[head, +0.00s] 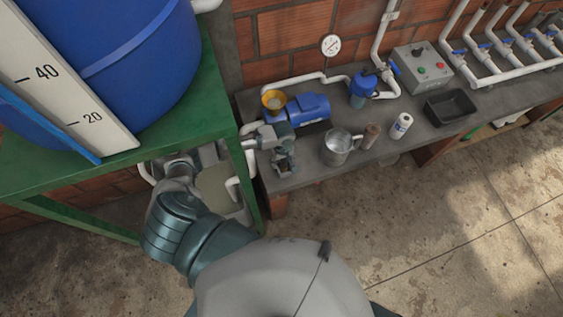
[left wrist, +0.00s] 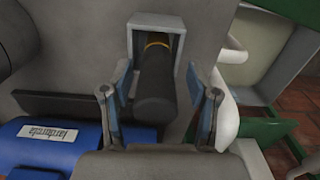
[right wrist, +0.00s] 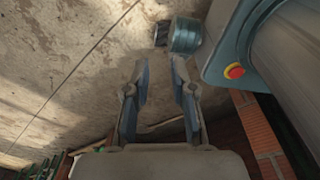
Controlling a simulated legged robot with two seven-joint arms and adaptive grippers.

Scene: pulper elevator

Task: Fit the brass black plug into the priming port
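The black plug (left wrist: 155,88) is a dark cylinder with a brass ring at its far end. It sits in a grey square holder (left wrist: 178,30) on the bench. My left gripper (left wrist: 160,88) is open, its fingers on either side of the plug, with a gap visible on the right. In the head view my left gripper (head: 284,158) is at the bench's left end, just in front of the blue pump (head: 308,108); the plug cannot be made out there. A yellow funnel (head: 273,100) stands at the pump; the priming port itself is not visible. My right gripper (right wrist: 160,80) is open and empty above the floor.
On the grey bench (head: 325,187) stand a metal jug (head: 337,148), a brown cylinder (head: 370,136), a white bottle (head: 401,125), a black tray (head: 450,107) and a control box (head: 421,69). A green stand (head: 190,110) with a blue tank (head: 120,60) rises at left. White pipes run behind.

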